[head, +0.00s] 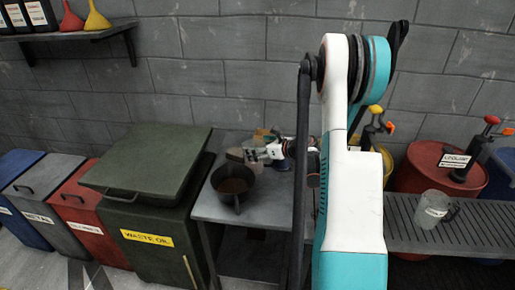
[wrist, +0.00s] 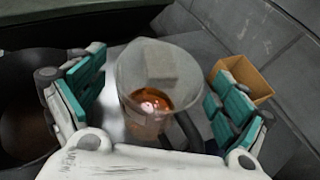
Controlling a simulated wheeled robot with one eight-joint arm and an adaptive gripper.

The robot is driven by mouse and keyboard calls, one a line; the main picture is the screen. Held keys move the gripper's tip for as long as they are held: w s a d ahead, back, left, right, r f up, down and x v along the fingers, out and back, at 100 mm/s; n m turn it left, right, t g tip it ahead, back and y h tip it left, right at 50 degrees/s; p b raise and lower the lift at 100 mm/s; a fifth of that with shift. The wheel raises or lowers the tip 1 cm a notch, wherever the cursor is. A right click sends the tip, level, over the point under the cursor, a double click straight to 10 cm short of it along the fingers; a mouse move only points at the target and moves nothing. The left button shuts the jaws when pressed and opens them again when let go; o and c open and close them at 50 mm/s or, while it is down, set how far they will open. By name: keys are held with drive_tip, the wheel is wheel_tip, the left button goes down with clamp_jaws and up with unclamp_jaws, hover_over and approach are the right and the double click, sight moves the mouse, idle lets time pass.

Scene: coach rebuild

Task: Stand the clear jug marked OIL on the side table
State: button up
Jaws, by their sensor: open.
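A clear jug (wrist: 135,75) with amber liquid at its bottom stands between the fingers of my gripper (wrist: 155,105) in the wrist view. The fingers are open, with a gap on each side of the jug. Its dark handle points toward the lower right, and I cannot read its label. In the head view this jug (head: 234,154) is small and partly hidden by my gripper (head: 252,153), over the grey side table (head: 207,210). It looks upright on the tabletop. A second clear jug (head: 431,210) with an unreadable label stands on the slatted bench at the right.
A dark pan (head: 236,189) sits at the table's front, close to my gripper. An open cardboard box (wrist: 243,78) is beside the right finger. The green waste oil bin (head: 150,235) adjoins the table's left. The slatted bench (head: 480,232) and red drum (head: 415,170) are right.

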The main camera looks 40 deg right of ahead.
drive_tip(key=p+v, duration=0.4)
drive_tip(key=v, duration=0.8)
